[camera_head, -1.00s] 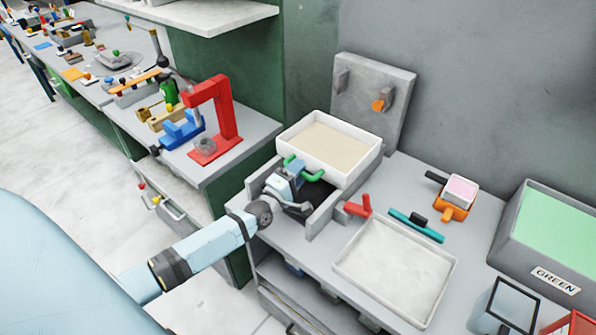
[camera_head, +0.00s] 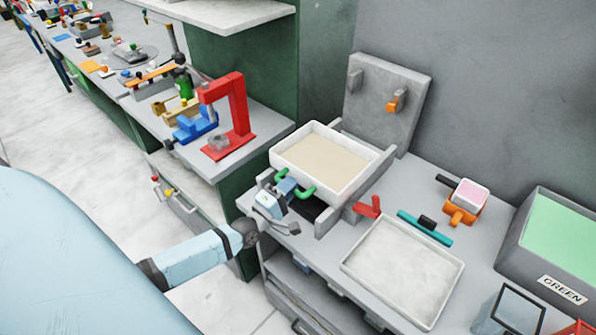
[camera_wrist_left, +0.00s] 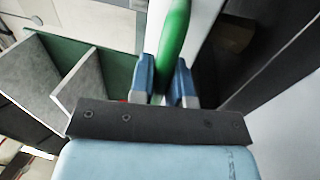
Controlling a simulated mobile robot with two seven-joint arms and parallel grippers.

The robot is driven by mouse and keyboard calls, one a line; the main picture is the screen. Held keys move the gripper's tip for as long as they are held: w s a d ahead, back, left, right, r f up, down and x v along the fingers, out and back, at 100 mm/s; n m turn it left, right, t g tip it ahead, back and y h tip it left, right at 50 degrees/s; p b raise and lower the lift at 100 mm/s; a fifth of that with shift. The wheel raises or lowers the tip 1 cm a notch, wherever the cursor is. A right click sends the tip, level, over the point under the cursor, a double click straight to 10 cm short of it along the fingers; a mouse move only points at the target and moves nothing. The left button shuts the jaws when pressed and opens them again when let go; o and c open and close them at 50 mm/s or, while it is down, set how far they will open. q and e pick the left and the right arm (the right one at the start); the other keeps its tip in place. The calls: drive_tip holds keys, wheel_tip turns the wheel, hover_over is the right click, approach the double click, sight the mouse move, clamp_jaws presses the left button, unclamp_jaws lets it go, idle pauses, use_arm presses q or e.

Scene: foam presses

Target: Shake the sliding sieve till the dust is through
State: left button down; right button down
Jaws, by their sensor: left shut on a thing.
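The sieve (camera_head: 372,172) is a white-rimmed tray holding a flat beige layer; it sits on a grey slide frame (camera_head: 330,222). A green handle (camera_head: 308,192) is on its near side. My left gripper (camera_head: 284,187) is shut on this handle. In the left wrist view the green handle (camera_wrist_left: 175,45) runs up between the blue fingers of the left gripper (camera_wrist_left: 163,85). Whether dust is falling under the sieve is hidden. My right gripper is not in view.
A white-rimmed tray with pale grey contents (camera_head: 405,268) lies to the right of the frame. A red handle (camera_head: 368,207), a teal bar (camera_head: 424,228) and an orange piece with a pink block (camera_head: 468,196) are nearby. A red press (camera_head: 238,115) stands left; a GREEN bin (camera_head: 518,255) stands right.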

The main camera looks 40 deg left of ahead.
use_arm(q)
drive_tip(key=c, duration=1.1)
unclamp_jaws()
drive_tip(key=b+v, duration=0.2)
drive_tip(key=v, duration=1.1)
drive_tip(key=shift+s+b, duration=0.3)
drive_tip(key=shift+s, duration=0.1)
drive_tip(key=shift+a+f, duration=0.1)
